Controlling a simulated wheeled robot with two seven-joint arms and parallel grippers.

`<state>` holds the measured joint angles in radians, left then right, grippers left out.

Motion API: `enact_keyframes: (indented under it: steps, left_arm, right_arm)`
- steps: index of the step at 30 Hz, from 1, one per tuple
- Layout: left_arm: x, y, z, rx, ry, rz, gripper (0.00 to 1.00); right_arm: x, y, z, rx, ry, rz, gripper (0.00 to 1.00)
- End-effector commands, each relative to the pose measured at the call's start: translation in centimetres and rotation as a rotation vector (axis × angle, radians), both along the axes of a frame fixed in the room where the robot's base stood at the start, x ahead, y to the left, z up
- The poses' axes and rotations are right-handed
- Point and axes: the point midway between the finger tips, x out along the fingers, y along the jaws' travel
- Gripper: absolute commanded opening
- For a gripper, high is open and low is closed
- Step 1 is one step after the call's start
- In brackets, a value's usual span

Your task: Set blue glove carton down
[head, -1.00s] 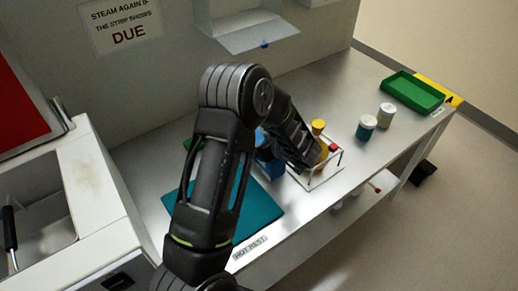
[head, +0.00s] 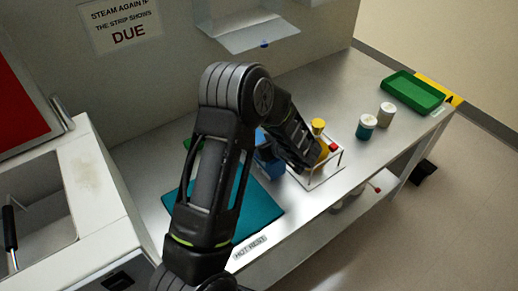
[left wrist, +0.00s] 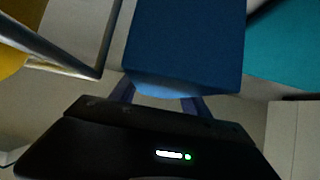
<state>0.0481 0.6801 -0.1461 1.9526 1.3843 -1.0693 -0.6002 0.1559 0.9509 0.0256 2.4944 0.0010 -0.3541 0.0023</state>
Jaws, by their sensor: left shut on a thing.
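The blue glove carton (left wrist: 185,45) fills the upper middle of the left wrist view. My left gripper (left wrist: 160,103) is shut on it, with a finger at each side of its near end. In the head view the carton (head: 271,166) shows partly behind my left arm, between the teal mat (head: 262,208) and a white wire rack (head: 327,178). My left fingertips are hidden there by the arm. I cannot tell whether the carton's underside touches the bench. My right gripper is in neither view.
The rack, with yellow (head: 318,126) and red-topped items, stands close right of the carton. Two white-lidded jars (head: 366,126) and a green tray (head: 412,92) are farther right on the bench. A hood (head: 245,30) hangs above the back. The bench's front edge is near.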

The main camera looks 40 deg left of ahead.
Motion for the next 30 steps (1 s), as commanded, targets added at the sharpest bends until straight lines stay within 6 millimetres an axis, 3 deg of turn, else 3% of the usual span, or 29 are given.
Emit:
enact_keyframes:
  steps: [12,23,30]
  left_arm:
    - [0.0,0.0,0.0,0.000,0.000,0.000,0.00]
    - [0.1,0.0,0.2,0.002,-0.001,0.001,0.00]
    - [0.1,0.0,2.5,0.001,-0.006,0.001,0.00]
  right_arm:
    - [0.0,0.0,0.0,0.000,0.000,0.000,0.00]
    - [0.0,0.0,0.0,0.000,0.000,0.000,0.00]
    - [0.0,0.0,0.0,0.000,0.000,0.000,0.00]
